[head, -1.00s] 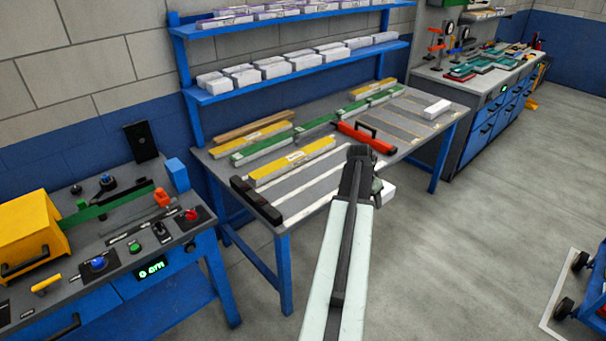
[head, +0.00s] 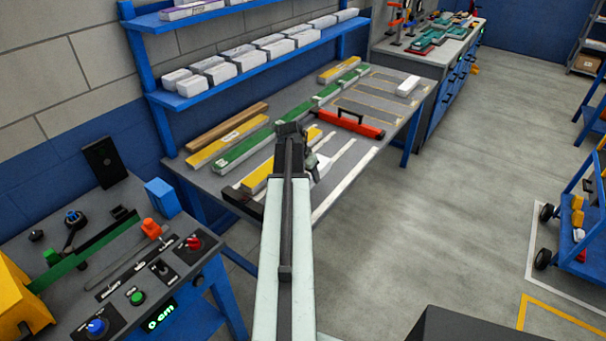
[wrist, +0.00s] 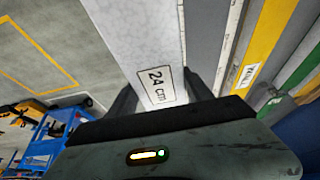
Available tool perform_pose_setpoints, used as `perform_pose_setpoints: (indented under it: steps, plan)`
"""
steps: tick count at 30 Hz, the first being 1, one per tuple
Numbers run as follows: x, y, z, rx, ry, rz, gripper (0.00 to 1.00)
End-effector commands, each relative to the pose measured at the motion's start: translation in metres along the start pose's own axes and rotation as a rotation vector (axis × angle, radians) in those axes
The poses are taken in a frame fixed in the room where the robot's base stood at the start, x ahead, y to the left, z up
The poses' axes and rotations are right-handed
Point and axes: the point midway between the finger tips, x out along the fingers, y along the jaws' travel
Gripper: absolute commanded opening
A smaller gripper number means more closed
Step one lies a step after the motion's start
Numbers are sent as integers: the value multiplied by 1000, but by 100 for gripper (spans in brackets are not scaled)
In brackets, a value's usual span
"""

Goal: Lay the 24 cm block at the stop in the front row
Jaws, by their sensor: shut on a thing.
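The 24 cm block (wrist: 137,35) is white-grey with a printed "24 cm" label, and it fills the wrist view between the dark fingers. My gripper (wrist: 160,88) is shut on it. In the head view my gripper (head: 298,140) is over the left-middle part of the workbench; the arm hides most or all of the block there. The black stop (head: 240,204) lies at the bench's left front end, left of my gripper. The front row shows pale strips (head: 338,168) along the bench's near side. I cannot tell whether the block touches the bench.
A yellow block (head: 256,178) lies just left of my arm. Behind it are a green-and-white strip (head: 240,152), another yellow piece (head: 222,147) and a wooden bar (head: 228,127). A red tool with a black handle (head: 350,122) lies to the right. A control desk (head: 150,270) stands front left.

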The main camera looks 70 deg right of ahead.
Motion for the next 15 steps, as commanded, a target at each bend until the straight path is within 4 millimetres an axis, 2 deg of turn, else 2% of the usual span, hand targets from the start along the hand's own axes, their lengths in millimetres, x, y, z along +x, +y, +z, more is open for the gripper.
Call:
perform_pose_setpoints:
  steps: [3, 7, 10, 15]
  plan:
    - [1, 3, -2, 5, 0, 2, 18]
    - [15, 6, 4, 9, 0, 3, 18]
    - [11, 6, 2, 11, 0, 3, 18]
    - [18, 7, 4, 11, 0, 4, 18]
